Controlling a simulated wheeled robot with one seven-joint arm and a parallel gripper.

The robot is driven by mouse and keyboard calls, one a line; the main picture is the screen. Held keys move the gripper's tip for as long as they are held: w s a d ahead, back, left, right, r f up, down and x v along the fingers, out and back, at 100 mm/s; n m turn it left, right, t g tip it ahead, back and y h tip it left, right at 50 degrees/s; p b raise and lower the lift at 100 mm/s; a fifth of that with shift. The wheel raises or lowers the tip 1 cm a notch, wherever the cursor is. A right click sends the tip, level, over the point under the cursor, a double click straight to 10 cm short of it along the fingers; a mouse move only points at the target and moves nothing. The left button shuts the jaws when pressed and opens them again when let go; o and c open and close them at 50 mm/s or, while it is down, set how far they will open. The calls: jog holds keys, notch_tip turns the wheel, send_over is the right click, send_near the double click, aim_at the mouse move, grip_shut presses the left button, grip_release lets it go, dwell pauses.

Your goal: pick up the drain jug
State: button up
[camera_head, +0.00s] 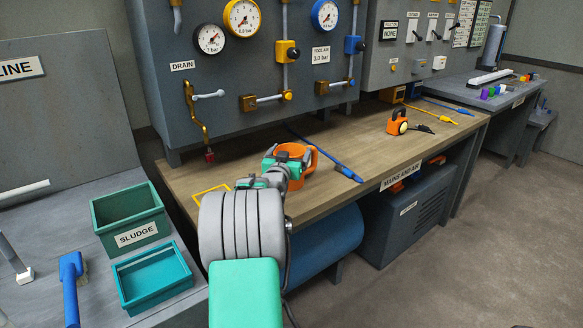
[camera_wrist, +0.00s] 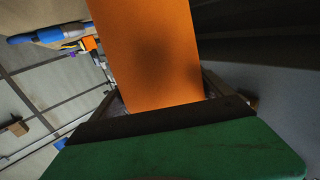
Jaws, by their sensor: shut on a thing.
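The drain jug (camera_head: 296,153) is an orange jug with a handle on its right side, at the front of the wooden bench in the head view. My gripper (camera_head: 283,165) is at the jug's near side and shut on it. My arm hides the jug's lower left part, so I cannot tell whether its base touches the bench. In the wrist view the jug's orange wall (camera_wrist: 150,55) fills the middle, between the fingers of my gripper (camera_wrist: 165,105).
A yellow outlined square (camera_head: 210,192) is on the wooden bench (camera_head: 350,140) left of the jug. A blue wand (camera_head: 347,173) lies to the right. A drain pipe (camera_head: 200,125) hangs from the gauge panel behind.

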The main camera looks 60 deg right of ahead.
jog(key=c, duration=0.8)
jog(key=shift+o, duration=0.2)
jog(key=shift+r, duration=0.1)
